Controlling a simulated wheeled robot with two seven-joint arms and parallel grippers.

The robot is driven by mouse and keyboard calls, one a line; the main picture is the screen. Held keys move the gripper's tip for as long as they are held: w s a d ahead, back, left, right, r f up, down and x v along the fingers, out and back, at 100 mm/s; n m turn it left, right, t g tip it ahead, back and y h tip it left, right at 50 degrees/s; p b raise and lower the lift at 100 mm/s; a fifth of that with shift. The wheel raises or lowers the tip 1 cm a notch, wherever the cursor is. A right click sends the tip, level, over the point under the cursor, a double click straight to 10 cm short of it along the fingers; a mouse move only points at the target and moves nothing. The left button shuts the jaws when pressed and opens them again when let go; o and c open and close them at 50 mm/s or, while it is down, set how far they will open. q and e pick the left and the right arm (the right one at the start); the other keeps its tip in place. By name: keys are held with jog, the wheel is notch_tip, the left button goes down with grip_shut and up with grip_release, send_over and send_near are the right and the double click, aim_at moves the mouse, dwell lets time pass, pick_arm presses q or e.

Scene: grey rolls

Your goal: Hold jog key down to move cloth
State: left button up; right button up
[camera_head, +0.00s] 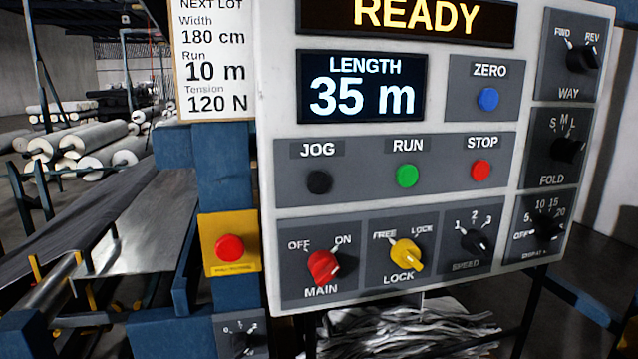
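The black round JOG key (319,182) sits at the left of the button row on the light grey control panel (434,122). Nothing touches it. The green RUN button (407,175) and red STOP button (481,171) are to its right. The display reads READY, and the length display (363,87) reads 35 m. The grey cloth (150,222) lies on the machine bed at the left. Neither of my grippers is in view.
A blue ZERO button (488,98), red MAIN knob (323,267), yellow LOCK knob (406,254) and several black selectors share the panel. A red emergency button (229,248) sits on the blue post. A lot card (213,62) hangs beside the panel. The space before the panel is clear.

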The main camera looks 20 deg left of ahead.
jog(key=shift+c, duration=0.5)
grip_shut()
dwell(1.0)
